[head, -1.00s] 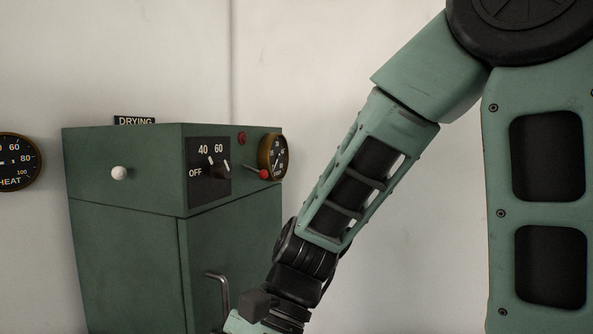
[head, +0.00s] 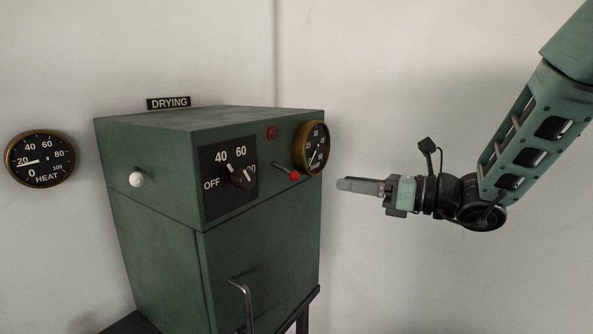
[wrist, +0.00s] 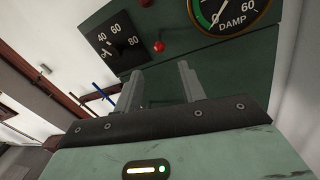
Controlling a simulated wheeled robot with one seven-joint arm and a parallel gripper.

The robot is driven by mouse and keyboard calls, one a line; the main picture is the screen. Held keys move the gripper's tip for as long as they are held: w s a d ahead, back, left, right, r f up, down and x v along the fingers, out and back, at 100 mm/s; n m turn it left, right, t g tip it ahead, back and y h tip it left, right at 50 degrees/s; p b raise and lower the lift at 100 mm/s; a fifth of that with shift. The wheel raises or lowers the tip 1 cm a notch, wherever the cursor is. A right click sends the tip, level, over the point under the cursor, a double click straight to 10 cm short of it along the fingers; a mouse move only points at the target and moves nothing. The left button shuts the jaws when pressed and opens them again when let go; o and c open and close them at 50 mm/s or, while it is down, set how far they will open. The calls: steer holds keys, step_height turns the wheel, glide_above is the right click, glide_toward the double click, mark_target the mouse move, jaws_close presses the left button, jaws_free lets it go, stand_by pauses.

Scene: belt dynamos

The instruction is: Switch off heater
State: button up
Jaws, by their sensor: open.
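The heater is a green drying cabinet (head: 265,215) with a DRYING sign (head: 168,103) above it. Its front has a black dial plate (head: 215,199) marked OFF, 40, 60 and 80, with a dark rotary knob (head: 242,177). The knob's exact setting is too small to tell. A red-tipped lever (head: 293,176) juts out right of the dial; it also shows in the wrist view (wrist: 158,46). My gripper (head: 342,184) is open and empty, right of the cabinet front and apart from it. In the wrist view, its two fingers (wrist: 160,82) reach toward the panel below the lever.
A DAMP gauge (head: 313,146) is on the panel's right, below a red lamp (head: 272,132). A white knob (head: 137,179) is on the left side. A bent door handle (head: 241,300) sticks out below. A HEAT gauge (head: 40,158) hangs on the wall.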

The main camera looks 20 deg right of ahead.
mark_target(294, 173)
steer(key=p+x, duration=0.3)
steer(key=x, duration=0.9)
steer(key=shift+w+a, duration=0.15)
steer(key=shift+a, duration=0.15)
